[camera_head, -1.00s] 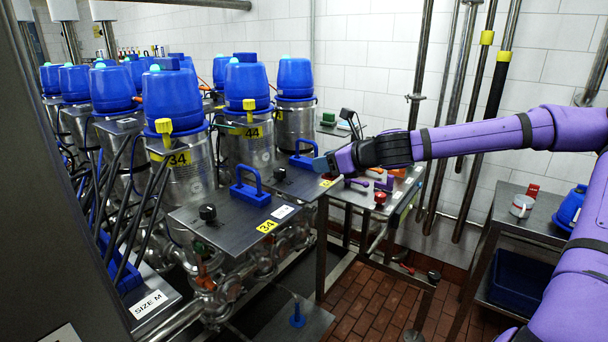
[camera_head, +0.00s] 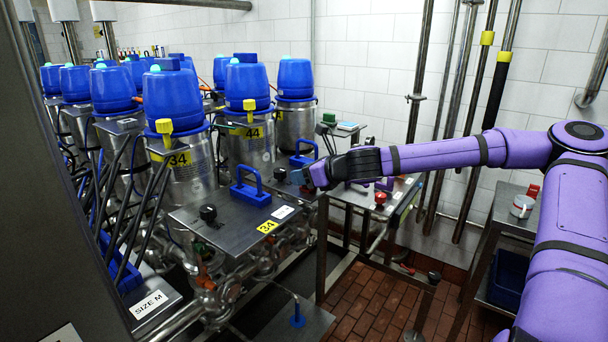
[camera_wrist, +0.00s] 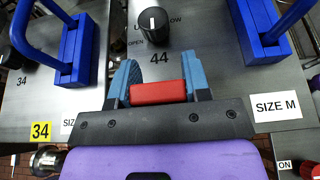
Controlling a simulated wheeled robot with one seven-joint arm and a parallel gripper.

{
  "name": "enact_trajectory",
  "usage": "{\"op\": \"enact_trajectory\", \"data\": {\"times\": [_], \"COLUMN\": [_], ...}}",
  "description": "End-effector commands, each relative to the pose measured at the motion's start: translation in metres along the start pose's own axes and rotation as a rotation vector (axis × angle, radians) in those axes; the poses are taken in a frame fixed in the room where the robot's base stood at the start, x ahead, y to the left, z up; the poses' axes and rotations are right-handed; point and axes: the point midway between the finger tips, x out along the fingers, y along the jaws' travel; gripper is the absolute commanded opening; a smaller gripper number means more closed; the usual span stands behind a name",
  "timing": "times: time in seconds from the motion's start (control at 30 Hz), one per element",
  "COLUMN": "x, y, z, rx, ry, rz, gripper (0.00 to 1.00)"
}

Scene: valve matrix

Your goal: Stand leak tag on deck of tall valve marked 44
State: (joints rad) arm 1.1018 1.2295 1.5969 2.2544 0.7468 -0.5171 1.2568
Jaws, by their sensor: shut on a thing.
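The tall valve marked 44 (camera_head: 250,143) is a steel cylinder with a blue cap and a yellow 44 label in the head view. Its grey deck shows in the wrist view (camera_wrist: 205,62), with a printed 44, a black knob (camera_wrist: 153,23) and a SIZE M label. My gripper (camera_head: 298,178) is over this deck, shut on the red leak tag (camera_wrist: 158,92). The tag sits between the blue fingertips, just below the printed 44 in the picture. I cannot tell whether its underside touches the deck. In the head view the tag is not clearly visible.
A blue handle (camera_wrist: 262,38) rises right of the 44 deck's knob. Left lies the neighbouring deck (camera_wrist: 22,100) marked 34, with another blue handle (camera_wrist: 72,52). A red knob (camera_head: 380,198) stands on the table to the right. Valve 34 (camera_head: 188,170) stands nearer.

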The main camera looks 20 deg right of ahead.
Motion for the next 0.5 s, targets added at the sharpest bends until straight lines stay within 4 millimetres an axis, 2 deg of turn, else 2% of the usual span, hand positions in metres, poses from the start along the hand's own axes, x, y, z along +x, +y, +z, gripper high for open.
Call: {"op": "enact_trajectory", "data": {"times": [0.23, 0.27, 0.33, 0.37, 0.5], "x": [0.0007, 0.0006, 0.0005, 0.0005, 0.0005], "y": [0.0, 0.0, -0.0001, -0.0001, -0.0001], "z": [-0.0018, -0.0014, -0.0013, -0.0013, -0.0012], "rx": [0.0, 0.0, 0.0, 0.0, 0.0], "ry": [0.0, 0.0, 0.0, 0.0, 0.0], "rz": [0.0, 0.0, 0.0, 0.0, 0.0], "gripper": [0.21, 0.51, 0.67, 0.69, 0.69]}}
